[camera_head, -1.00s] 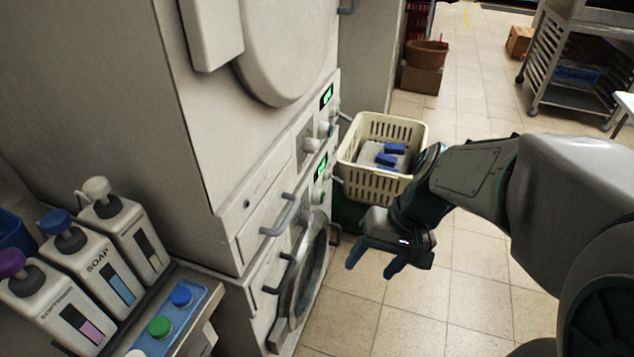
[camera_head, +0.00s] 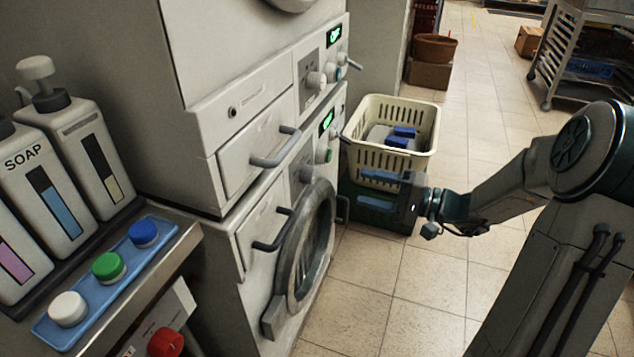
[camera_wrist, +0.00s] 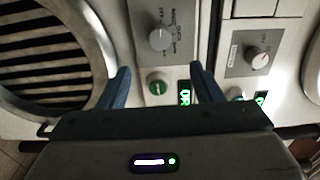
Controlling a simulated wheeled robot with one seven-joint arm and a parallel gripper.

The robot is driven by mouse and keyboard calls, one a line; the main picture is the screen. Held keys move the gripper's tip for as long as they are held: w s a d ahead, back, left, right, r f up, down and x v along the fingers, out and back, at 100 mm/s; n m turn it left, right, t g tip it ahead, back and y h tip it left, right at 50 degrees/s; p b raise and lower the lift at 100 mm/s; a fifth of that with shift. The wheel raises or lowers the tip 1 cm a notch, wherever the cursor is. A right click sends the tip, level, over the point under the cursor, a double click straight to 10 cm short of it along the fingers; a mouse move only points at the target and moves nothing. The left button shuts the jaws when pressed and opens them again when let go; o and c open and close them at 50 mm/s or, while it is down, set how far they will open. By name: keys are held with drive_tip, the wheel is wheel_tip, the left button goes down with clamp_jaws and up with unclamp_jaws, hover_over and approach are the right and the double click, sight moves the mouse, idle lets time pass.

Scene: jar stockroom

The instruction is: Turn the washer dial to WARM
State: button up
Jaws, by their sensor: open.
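The lower machine with the round glass door, apparently the washer (camera_head: 262,262), has a grey dial (camera_head: 306,173) on its control panel. In the wrist view the dial (camera_wrist: 161,38) lies ahead between my fingers, with small lettering around it that I cannot read; its setting is unclear. A green button (camera_wrist: 158,87) and a lit green display (camera_wrist: 184,93) are beside it. My gripper (camera_head: 362,189) is open and empty, its fingers pointing left at the panel, apart from the dial. It also shows in the wrist view (camera_wrist: 160,72).
An upper machine (camera_head: 250,125) has its own dial (camera_head: 316,80). Drawer handles (camera_head: 274,148) stick out from the fronts. A cream basket (camera_head: 388,110) stands behind my gripper. Soap bottles (camera_head: 85,145) and a blue tray (camera_head: 50,328) of coloured caps are at left.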

sight(315, 176)
drive_tip(key=b+x, duration=0.2)
drive_tip(key=x, duration=1)
drive_tip(key=shift+a, duration=0.25)
drive_tip(key=c, duration=1)
